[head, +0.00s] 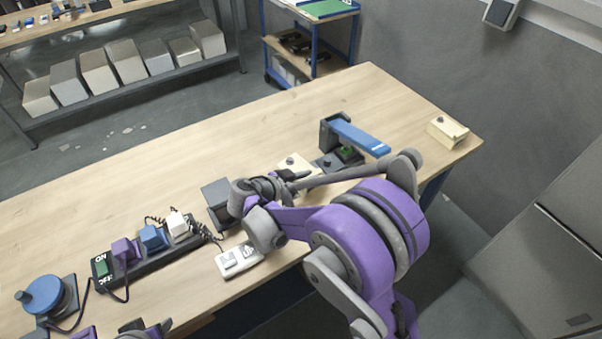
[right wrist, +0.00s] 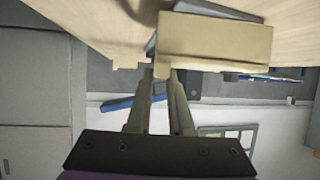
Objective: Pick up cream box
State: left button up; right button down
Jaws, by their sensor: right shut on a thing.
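A cream box (head: 294,165) with a dark knob on top sits on the table near the middle. My right gripper (head: 288,177) is at its near side and partly hides it. In the right wrist view a cream box (right wrist: 215,42) is just beyond the fingertips of my right gripper (right wrist: 160,74). The jaws are nearly together and shut on the cream box; the exact contact is hard to see. Another cream box (head: 446,132) with a dark knob stands alone at the far right corner of the table. My left gripper does not show clearly.
A blue-armed device (head: 355,135) stands right behind the near cream box. A dark grey block (head: 217,198), a white switch plate (head: 239,259) and a power strip (head: 150,255) with coloured plugs lie to the left. The table (head: 390,95) is clear at the back right.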

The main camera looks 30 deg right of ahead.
jog(key=shift+r, duration=0.1)
dwell(0.3)
notch_tip(320, 180, up, 10)
jog(key=p, duration=0.1)
